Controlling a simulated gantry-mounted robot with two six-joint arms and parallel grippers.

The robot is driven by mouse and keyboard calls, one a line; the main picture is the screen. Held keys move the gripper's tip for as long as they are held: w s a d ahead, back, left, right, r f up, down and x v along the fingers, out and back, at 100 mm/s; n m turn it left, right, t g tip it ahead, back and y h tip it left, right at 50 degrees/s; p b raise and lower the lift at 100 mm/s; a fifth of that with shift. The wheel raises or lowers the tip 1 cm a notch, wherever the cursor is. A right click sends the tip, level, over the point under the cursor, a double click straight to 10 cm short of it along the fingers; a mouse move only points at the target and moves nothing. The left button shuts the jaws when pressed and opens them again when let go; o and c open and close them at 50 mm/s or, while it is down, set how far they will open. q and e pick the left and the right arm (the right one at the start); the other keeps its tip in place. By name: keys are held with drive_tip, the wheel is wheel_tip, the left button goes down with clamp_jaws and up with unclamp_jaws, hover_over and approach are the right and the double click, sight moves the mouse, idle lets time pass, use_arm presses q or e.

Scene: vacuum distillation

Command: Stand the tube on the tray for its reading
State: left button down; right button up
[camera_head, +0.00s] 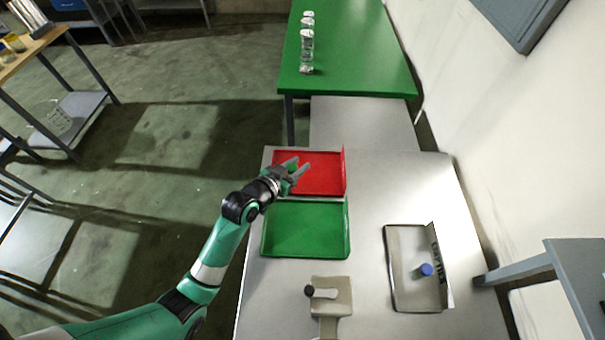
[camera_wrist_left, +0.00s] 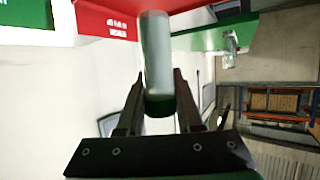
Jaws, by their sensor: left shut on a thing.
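My left gripper (camera_head: 298,169) is over the red tray (camera_head: 322,176) in the head view. In the left wrist view, my left gripper (camera_wrist_left: 160,105) is shut on a pale grey tube (camera_wrist_left: 157,55) with a dark green end between the fingers. The tube's far end points toward the red surface, which also shows in that view (camera_wrist_left: 105,20); I cannot tell whether they touch. The tube is hardly visible in the head view. A green tray (camera_head: 304,230) lies on the near side of the red one. My right gripper is not in view.
A grey metal tray (camera_head: 402,270) at the right holds a blue-capped item (camera_head: 426,269). A grey device (camera_head: 332,296) with a black knob stands in front of the green tray. A green table (camera_head: 350,55) with several clear containers (camera_head: 306,45) is behind. Bare worktop (camera_head: 385,190) lies right of the red tray.

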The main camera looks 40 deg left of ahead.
use_arm(q)
drive_tip(key=shift+w+a+f+b, duration=0.3)
drive_tip(key=shift+w+f+b, duration=0.2)
drive_tip(key=shift+f, duration=0.8)
drive_tip(key=shift+w+a+f+b, duration=0.25)
drive_tip(key=shift+w+f+b, duration=0.3)
drive_tip(key=shift+f, duration=0.75)
drive_tip(key=shift+w+a+f+b, duration=0.35)
drive_tip(key=shift+w+f, duration=0.25)
drive_tip(key=shift+f, duration=0.7)
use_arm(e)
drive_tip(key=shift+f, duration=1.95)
use_arm(q)
drive_tip(key=shift+f, duration=0.25)
drive_tip(key=c, duration=0.6)
unclamp_jaws()
drive_tip(key=shift+r, duration=0.1)
drive_tip(key=shift+o, duration=0.2)
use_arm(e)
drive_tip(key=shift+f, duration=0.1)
